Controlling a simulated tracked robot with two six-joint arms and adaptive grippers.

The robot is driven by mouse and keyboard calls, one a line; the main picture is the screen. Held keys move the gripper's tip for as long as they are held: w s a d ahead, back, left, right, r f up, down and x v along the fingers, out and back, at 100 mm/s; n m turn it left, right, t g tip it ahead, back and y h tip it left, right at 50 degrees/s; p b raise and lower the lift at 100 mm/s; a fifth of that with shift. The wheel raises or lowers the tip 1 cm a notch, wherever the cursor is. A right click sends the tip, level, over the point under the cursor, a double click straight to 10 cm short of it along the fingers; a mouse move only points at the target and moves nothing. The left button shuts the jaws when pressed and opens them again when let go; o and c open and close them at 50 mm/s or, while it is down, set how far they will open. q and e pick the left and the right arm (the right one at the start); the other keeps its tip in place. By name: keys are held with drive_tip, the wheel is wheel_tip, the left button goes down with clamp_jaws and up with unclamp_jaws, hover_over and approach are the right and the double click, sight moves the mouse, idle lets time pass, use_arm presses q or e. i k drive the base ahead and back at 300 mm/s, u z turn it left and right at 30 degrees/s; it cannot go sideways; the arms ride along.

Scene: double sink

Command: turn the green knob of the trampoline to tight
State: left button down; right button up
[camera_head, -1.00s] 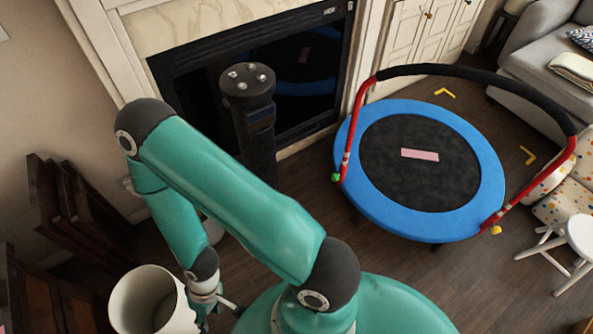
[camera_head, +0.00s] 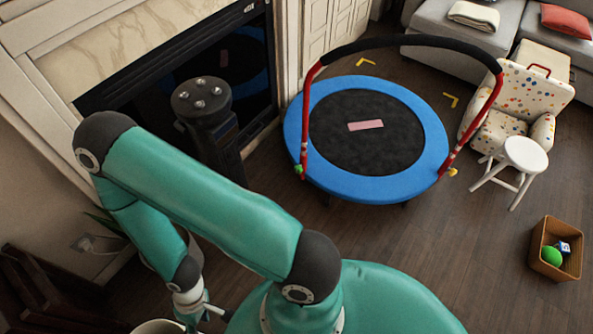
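The trampoline (camera_head: 424,162) has a blue rim, a black mat with a pink patch, and a black padded handlebar on red posts. The green knob (camera_head: 299,169) sits low on the left red post. A yellow knob (camera_head: 452,172) sits low on the right post. Any tight mark is too small to read. My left arm crosses the lower left of the view, well short of the trampoline. My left gripper (camera_head: 200,312) is partly visible at the bottom; its fingers are too unclear to judge. My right gripper is not in view.
A dark column with a round top (camera_head: 202,98) stands before the fireplace, left of the trampoline. A white stool (camera_head: 521,156), a dotted chair (camera_head: 520,95) and a brown toy bin (camera_head: 543,262) are on the right. Wooden floor (camera_head: 420,250) in front of the trampoline is clear.

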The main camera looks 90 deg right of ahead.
sight(298, 168)
drive_tip(key=u, duration=0.45)
drive_tip(key=i, duration=0.1)
drive_tip(key=z, duration=3)
drive_tip(key=i, duration=0.5)
drive_tip(key=u, duration=0.25)
